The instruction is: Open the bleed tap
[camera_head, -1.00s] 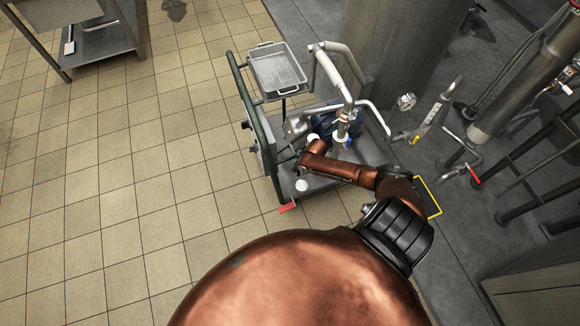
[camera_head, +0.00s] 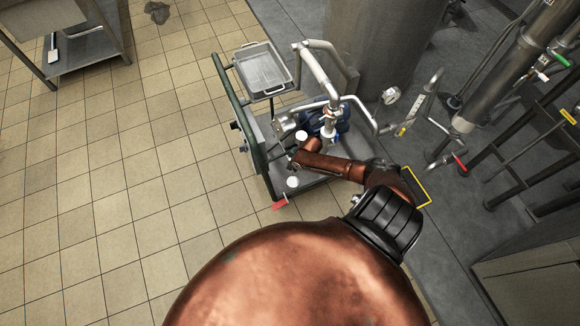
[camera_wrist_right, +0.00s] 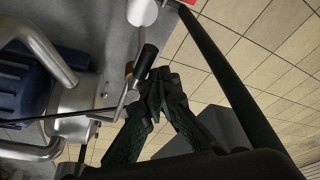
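A small tap with a black cylindrical handle (camera_wrist_right: 146,62) and a bent metal lever or stem shows in the wrist view, beside the pump's steel fittings; I take it as the bleed tap. My right gripper (camera_wrist_right: 160,84) has its dark green fingers converging, with the tips together. The tips are right beside the black handle; whether they touch it is unclear. In the head view my right gripper (camera_head: 292,157) is small and dark, low over the pump cart (camera_head: 318,192). The tap is too small to make out there. My left gripper is not in view.
A steel tray (camera_head: 264,69) sits at the cart's back, with a dark green rail (camera_head: 228,102) along the left side. A blue motor (camera_wrist_right: 25,85) and a white cap (camera_wrist_right: 142,12) are near the gripper. Pipes and valves stand right.

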